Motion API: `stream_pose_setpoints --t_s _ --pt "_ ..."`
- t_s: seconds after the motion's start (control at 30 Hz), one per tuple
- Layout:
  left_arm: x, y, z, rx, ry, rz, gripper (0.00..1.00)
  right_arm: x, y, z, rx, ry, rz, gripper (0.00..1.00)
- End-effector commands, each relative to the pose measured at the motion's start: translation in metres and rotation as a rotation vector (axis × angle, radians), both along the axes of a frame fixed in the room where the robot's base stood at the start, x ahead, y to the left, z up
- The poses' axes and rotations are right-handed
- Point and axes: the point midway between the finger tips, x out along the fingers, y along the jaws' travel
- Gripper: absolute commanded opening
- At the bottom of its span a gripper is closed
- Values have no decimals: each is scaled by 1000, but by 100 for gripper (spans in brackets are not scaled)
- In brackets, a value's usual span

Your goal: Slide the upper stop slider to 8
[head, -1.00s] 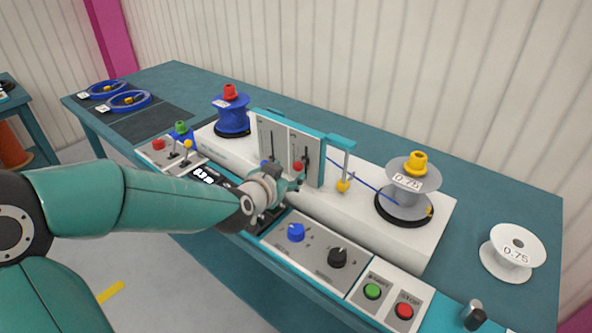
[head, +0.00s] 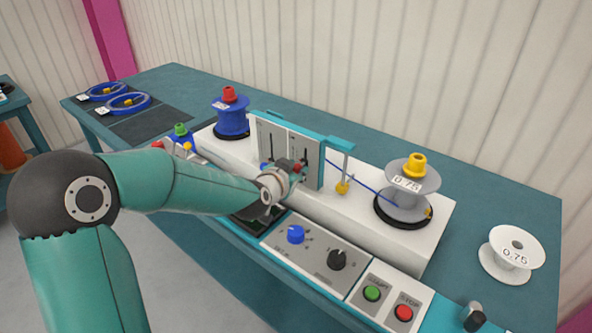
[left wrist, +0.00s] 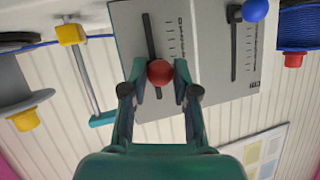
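The upright grey slider panel (head: 272,140) stands on the white machine bed. It has two slots with scales; their lettering is too small to read. A red ball knob (head: 297,168) rides in one slot and a blue knob (head: 264,167) in the other. Both show in the left wrist view, the red knob (left wrist: 159,72) in the middle and the blue knob (left wrist: 255,10) at the top right. My left gripper (left wrist: 159,76) is open, with its fingertips on either side of the red knob; a small gap seems to show at each side. My right gripper is out of view.
A blue reel (head: 232,118) stands left of the panel and a grey reel (head: 408,195) right, with a blue cable. A yellow-tipped post (head: 342,187) stands close beside the panel. Below are a blue dial (head: 296,234), black dial (head: 337,259), green button (head: 372,293) and red button (head: 403,313).

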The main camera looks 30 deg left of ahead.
Motion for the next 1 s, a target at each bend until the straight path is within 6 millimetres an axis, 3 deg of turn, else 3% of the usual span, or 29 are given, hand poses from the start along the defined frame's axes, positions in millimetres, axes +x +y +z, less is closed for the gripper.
stream_pose_setpoints --t_s 0.03,0.13,0.17,0.2,0.33,1.0 --pt "0 0 0 0 0 0 16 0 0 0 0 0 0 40" --pt "0 0 0 0 0 0 0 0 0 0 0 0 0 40" --pt "0 0 0 0 0 0 0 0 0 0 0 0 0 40" --pt "0 0 0 0 0 0 23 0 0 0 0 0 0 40" --pt "0 0 0 0 0 -1 1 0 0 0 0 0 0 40" --pt "0 -1 21 1 -2 -2 0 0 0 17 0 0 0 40"
